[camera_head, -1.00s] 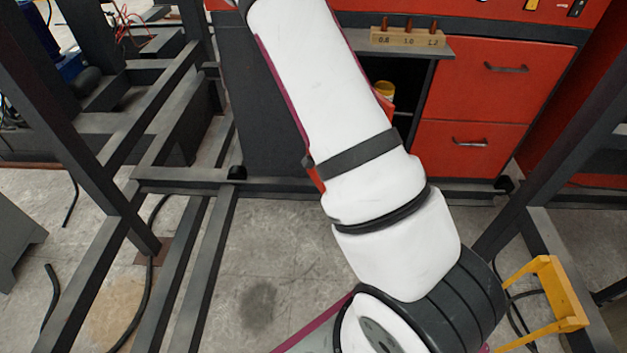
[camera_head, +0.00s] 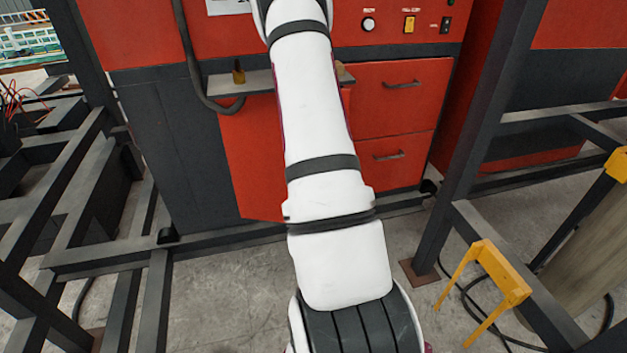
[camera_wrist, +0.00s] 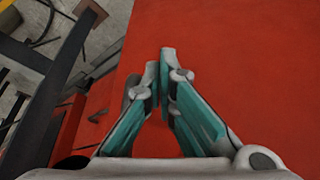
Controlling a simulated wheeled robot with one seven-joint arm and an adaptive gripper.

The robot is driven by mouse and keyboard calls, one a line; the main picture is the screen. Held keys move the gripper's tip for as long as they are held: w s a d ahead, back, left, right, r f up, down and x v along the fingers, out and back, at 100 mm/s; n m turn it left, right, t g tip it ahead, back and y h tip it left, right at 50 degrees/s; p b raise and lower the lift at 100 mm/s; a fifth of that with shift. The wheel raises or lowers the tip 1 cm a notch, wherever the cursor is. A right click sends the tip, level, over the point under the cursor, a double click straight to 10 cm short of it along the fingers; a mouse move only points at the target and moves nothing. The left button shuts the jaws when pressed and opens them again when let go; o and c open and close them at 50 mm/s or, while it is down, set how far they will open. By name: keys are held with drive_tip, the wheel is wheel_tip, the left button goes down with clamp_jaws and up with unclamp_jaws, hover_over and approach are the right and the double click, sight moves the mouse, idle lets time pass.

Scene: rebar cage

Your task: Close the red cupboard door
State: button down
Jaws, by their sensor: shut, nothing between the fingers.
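The red cupboard door (camera_head: 252,160) shows to the left of my arm in the head view, below the grey shelf. My arm hides its right part, so how far it stands open is hard to tell. In the wrist view the door (camera_wrist: 255,75) fills the middle and right as a flat red face, its edge running down the left. My gripper (camera_wrist: 160,58) is shut and empty, its fingertips over the door face near that edge. Whether they touch cannot be told. My gripper is not visible in the head view.
Two red drawers (camera_head: 402,97) with dark handles are right of my arm. The grey shelf (camera_head: 222,85) holds small pegs. Dark steel frame posts (camera_head: 480,130) stand on both sides. A yellow bracket (camera_head: 497,275) is at the lower right. Some floor is clear in front.

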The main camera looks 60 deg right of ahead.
drive_tip(key=shift+n+t, duration=0.3)
drive_tip(key=shift+n, duration=0.4)
drive_tip(key=shift+w+d, duration=0.3)
drive_tip(key=shift+d, duration=0.4)
drive_tip(key=shift+w+d, duration=0.25)
drive_tip(key=shift+d, duration=0.45)
drive_tip(key=shift+w+d, duration=0.3)
drive_tip(key=shift+d, duration=0.4)
